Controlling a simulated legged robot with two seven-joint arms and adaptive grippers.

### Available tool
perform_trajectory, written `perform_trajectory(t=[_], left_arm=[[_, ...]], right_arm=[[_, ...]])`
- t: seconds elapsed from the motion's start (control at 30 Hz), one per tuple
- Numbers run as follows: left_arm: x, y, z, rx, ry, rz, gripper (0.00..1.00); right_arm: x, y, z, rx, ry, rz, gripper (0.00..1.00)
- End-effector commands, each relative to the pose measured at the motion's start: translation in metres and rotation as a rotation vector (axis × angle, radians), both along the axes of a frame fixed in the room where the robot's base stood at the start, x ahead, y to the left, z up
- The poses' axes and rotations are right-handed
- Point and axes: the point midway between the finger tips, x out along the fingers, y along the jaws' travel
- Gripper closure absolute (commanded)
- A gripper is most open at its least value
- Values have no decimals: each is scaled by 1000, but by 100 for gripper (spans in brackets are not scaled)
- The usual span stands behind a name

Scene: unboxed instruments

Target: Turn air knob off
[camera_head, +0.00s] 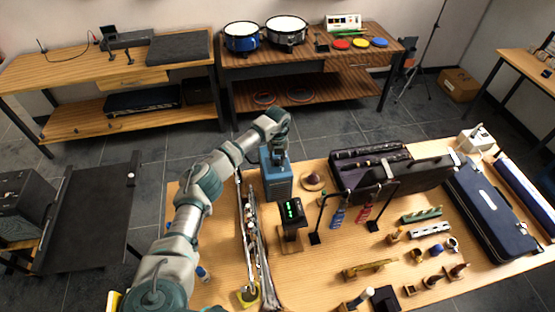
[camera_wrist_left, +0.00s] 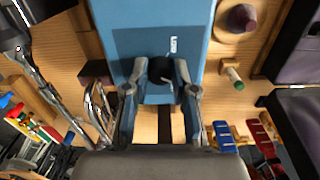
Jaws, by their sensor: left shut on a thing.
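A blue box (camera_head: 277,182) stands upright on the wooden table, behind the small stand with green digits. In the left wrist view the blue box (camera_wrist_left: 203,22) fills the upper middle and bears a white label that seems to read "Low". A black knob (camera_wrist_left: 160,88) shows on it between my fingers. My left gripper (camera_head: 279,153) reaches down over the top of the box. In the wrist view the left gripper (camera_wrist_left: 167,70) is shut on the knob, with one finger on each side. The knob is hidden in the head view. My right gripper is not in view.
The digital display (camera_head: 292,211) stands in front of the box. A silver trumpet-like instrument (camera_head: 250,235) lies to its left. Several small items crowd the front right.

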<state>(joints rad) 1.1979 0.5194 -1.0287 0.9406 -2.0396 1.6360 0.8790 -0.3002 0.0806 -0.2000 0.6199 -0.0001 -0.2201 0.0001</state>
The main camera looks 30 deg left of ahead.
Motion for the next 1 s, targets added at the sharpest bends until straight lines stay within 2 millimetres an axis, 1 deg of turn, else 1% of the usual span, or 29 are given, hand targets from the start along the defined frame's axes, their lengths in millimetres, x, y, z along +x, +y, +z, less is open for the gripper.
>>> perform_trajectory(t=[0.07,0.2,0.3,0.4,0.5,0.73,0.77,0.8,0.83,0.87,1.0], left_arm=[[0,0,3,1,1,66,100],[0,0,5,1,2,255,100],[0,0,4,2,1,375,100],[0,0,3,1,1,450,100],[0,0,1,0,-1,477,100],[1,0,1,-1,-1,476,100],[1,0,1,0,-2,476,69],[1,0,1,-1,-1,476,59],[1,0,0,-1,-1,476,51],[1,0,0,0,-1,476,49],[0,0,0,0,-1,475,49]], right_arm=[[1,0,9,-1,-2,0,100],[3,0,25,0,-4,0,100],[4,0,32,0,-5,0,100],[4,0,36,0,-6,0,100],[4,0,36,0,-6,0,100],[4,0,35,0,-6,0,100],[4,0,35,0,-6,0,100],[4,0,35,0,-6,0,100],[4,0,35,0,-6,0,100],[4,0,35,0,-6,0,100],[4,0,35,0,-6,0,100]])
